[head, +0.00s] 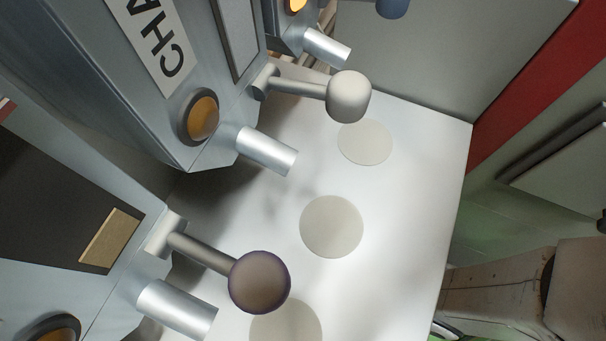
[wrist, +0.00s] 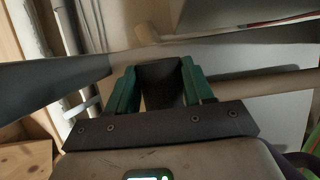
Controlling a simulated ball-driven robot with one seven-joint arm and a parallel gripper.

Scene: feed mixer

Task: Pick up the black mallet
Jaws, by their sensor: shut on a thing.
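My gripper (wrist: 160,85) shows in the wrist view with its two green fingers on either side of a dark block. The fingers are shut on this dark block, which I take to be part of the black mallet (wrist: 160,80). A dark grey shape (wrist: 50,82) extends to the left of the fingers and a tan bar (wrist: 270,83) to the right; I cannot tell whether either belongs to the mallet. Neither the gripper nor the mallet can be made out in the head view.
The head view shows grey dispensers with a round-knobbed lever (head: 260,282), a second lever (head: 348,97) and metal spouts (head: 267,150). Below is a white surface (head: 410,180) with flat round discs (head: 331,226). A wooden surface (wrist: 25,160) is at lower left in the wrist view.

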